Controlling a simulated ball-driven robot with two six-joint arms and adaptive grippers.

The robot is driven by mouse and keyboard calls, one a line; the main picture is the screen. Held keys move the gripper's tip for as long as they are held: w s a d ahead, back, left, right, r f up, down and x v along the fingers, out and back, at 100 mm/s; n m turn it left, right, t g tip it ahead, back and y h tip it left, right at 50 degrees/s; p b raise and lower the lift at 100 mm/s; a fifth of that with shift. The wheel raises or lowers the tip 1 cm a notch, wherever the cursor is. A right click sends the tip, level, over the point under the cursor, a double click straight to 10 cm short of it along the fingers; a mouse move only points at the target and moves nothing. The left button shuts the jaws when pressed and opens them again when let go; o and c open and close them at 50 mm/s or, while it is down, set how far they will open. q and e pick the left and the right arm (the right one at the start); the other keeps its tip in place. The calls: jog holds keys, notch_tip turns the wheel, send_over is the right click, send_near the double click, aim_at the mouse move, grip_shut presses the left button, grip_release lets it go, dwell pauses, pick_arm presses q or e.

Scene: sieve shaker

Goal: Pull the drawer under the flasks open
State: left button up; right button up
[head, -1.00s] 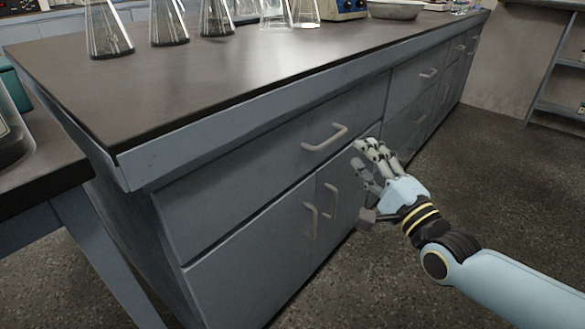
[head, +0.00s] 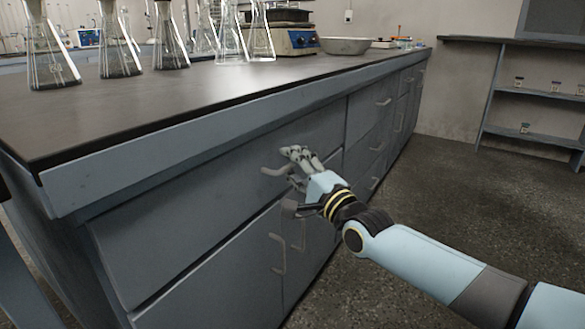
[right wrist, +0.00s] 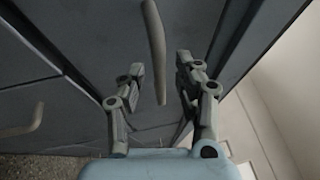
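The wide grey drawer (head: 185,225) under the flasks (head: 112,50) is shut, its front flush with the cabinet. Its bar handle (head: 275,171) is partly hidden by my right gripper (head: 291,178). In the right wrist view, the handle (right wrist: 155,45) runs between the two spread fingers of my right gripper (right wrist: 160,68), with gaps on both sides. My right gripper is open. My left gripper is not in view.
Cupboard doors with upright handles (head: 279,254) lie just below the drawer. The dark worktop (head: 190,95) overhangs it and carries the flasks, a hotplate device (head: 295,40) and a metal bowl (head: 346,45). The floor (head: 420,215) to the right is clear.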

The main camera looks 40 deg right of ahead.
jog(key=shift+w, duration=0.1)
grip_shut()
dwell(0.5)
